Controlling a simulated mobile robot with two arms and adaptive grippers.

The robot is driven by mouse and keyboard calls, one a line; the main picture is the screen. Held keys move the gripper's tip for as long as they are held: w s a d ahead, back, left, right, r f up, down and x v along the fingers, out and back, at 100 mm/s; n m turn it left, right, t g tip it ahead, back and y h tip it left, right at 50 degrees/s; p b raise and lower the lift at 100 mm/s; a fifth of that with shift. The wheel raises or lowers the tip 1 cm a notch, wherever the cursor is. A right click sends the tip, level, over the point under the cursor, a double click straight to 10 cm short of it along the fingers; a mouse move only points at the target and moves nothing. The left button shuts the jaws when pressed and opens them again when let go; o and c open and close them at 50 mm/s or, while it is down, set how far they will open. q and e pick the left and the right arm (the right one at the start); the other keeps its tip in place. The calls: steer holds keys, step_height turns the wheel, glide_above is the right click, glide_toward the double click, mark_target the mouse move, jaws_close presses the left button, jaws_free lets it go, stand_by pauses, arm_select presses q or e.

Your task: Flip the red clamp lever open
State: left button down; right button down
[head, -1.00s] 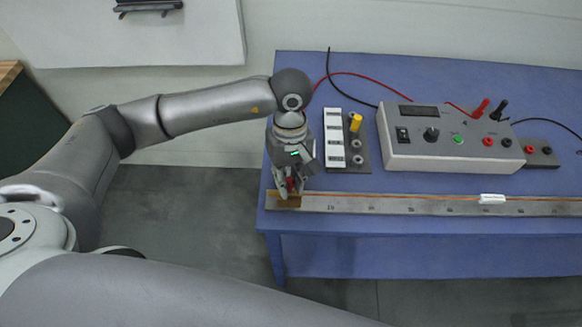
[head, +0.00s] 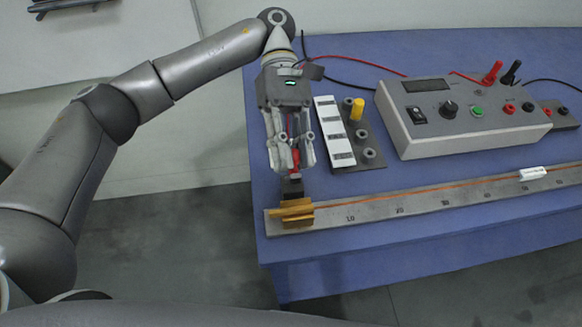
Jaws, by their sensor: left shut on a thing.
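The red clamp lever (head: 295,172) shows between the fingers of my left gripper (head: 292,168), which is shut on it. The lever stands up from a dark piece (head: 292,188) on the brass clamp block (head: 297,213). The block sits at the left end of the long ruled bar (head: 400,205). The gripper is just above and behind the block, fingers pointing down. The fingers hide part of the lever. My right gripper is not in view.
A white-labelled strip (head: 333,130) and a plate with a yellow post (head: 357,109) stand close right of the gripper. A grey power box (head: 460,118) with red and black plugs is farther right. The blue table (head: 420,240) is clear in front of the bar.

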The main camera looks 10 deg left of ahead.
arm_select(q)
steer(key=shift+w+a+f+g+b, duration=0.15)
steer(key=shift+w+f+g+b, duration=0.05)
steer(key=shift+w+g+b, duration=0.4)
steer(key=shift+w+a+g+h+b, duration=0.1)
steer(key=shift+w+g+h+b, duration=0.15)
steer(key=shift+g+h+b, duration=0.25)
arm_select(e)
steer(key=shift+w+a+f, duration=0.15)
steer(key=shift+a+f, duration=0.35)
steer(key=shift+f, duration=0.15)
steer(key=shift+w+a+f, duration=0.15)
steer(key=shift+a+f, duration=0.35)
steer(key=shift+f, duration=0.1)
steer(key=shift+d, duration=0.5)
arm_select(q)
steer(key=c, duration=1.3)
jaws_free()
steer(key=shift+r, duration=0.1)
step_height(320, 180, up, 10)
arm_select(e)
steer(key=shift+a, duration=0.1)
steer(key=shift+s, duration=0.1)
